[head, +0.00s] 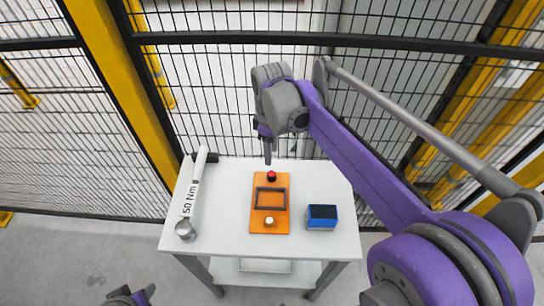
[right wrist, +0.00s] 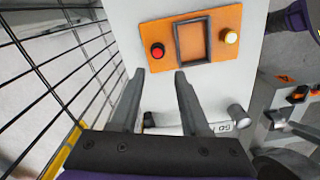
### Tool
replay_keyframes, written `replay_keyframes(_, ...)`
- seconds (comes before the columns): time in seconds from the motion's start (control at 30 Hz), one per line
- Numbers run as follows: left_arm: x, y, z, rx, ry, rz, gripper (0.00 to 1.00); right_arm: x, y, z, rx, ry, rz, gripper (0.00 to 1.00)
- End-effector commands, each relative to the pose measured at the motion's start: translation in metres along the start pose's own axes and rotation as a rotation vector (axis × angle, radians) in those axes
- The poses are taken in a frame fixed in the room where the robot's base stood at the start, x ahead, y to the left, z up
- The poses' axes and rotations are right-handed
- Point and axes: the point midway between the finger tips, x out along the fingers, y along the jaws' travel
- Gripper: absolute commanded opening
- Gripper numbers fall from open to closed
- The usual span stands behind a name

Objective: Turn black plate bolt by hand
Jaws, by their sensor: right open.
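An orange plate (head: 259,222) lies on the white table, carrying a black rectangular frame (head: 271,198), a red button (head: 271,176) and a pale round knob (head: 269,221). The plate also shows in the right wrist view (right wrist: 216,61). I cannot make out a separate black plate with a bolt. My right gripper (head: 267,160) points down above the table's back edge, near the red button; in the right wrist view its fingers (right wrist: 160,74) are apart with nothing between them. My left gripper (head: 133,298) shows only partly at the bottom edge; its jaws are unclear.
A white torque wrench (head: 194,190) marked 50 Nm lies along the left of the white table (head: 225,238). A blue box (head: 321,217) with a dark top stands at the right. A black mesh fence (head: 225,85) with yellow posts (head: 118,85) rises behind the table.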

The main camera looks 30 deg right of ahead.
Motion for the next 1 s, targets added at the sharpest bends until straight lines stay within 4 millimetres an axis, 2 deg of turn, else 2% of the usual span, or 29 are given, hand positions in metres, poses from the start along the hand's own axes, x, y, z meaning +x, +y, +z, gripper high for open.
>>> replay_keyframes(0.13, 0.001, 0.000, 0.001, 0.000, -0.001, 0.000, 0.50, 0.003, 0.007, -0.002, -0.033, -0.012, -0.016, 0.46)
replay_keyframes(0.23, 0.002, 0.000, 0.002, 0.000, -0.001, 0.000, 0.50, 0.014, 0.007, -0.002, -0.034, -0.013, -0.016, 0.46)
replay_keyframes(0.5, 0.005, 0.000, 0.005, 0.000, -0.004, 0.000, 0.50, 0.065, 0.006, -0.001, -0.033, -0.011, -0.015, 0.46)
replay_keyframes(0.7, 0.007, 0.000, 0.007, 0.000, -0.005, 0.000, 0.50, 0.095, 0.005, -0.001, -0.032, -0.011, -0.014, 0.46)
replay_keyframes(0.83, 0.008, 0.000, 0.007, 0.000, -0.006, 0.000, 0.50, 0.105, 0.005, -0.001, -0.032, -0.011, -0.014, 0.46)
replay_keyframes(1.0, 0.008, 0.000, 0.007, 0.000, -0.006, 0.000, 0.50, 0.108, 0.005, -0.001, -0.032, -0.011, -0.014, 0.46)
